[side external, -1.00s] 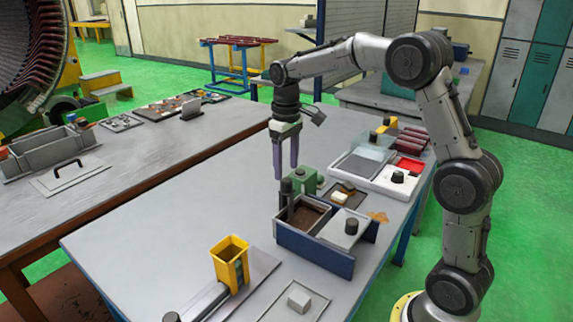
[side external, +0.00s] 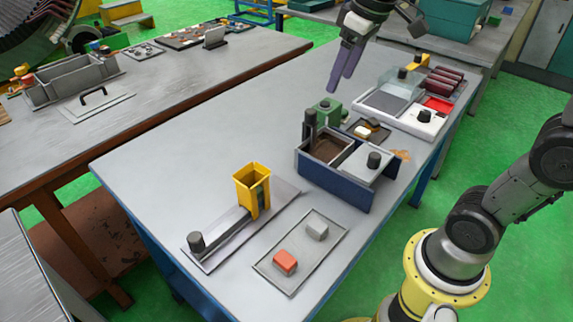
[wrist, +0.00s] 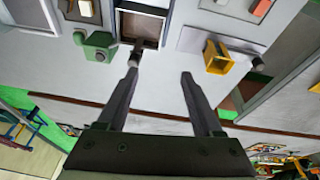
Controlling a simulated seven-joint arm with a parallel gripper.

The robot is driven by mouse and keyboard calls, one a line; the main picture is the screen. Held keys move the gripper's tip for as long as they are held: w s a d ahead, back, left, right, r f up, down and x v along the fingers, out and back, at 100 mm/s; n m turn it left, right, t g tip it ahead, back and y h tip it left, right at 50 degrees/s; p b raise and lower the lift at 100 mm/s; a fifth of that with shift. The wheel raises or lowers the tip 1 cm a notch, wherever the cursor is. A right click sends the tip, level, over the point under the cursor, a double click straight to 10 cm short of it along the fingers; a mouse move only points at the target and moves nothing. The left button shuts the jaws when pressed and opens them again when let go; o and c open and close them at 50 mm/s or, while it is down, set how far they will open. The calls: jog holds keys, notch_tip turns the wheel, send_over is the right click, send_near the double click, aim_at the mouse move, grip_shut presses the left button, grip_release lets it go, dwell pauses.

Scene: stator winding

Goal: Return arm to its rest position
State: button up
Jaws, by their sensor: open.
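My gripper (side external: 341,80) hangs at the top of the side view, above the far part of the grey work table (side external: 220,140). Its two purple fingers are apart, tilted, with nothing between them. In the wrist view the open fingers (wrist: 159,73) point toward the table, with bare grey surface between their tips. My arm's upper links are mostly cut off by the picture edges.
A green block (side external: 327,112), a blue box (side external: 335,185) and a white station (side external: 425,122) stand near the gripper. A yellow holder (side external: 251,190) and a tray (side external: 278,283) with red and grey blocks are nearer. The table's left part is clear.

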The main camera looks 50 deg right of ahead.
jog(key=s+a+f+t, duration=0.1)
jog(key=s+f, duration=0.3)
jog(key=s, duration=0.3)
jog(key=s+a+f+m+t, duration=0.1)
jog(key=s+f, duration=0.3)
jog(key=s, duration=0.4)
jog(key=shift+a, duration=0.45)
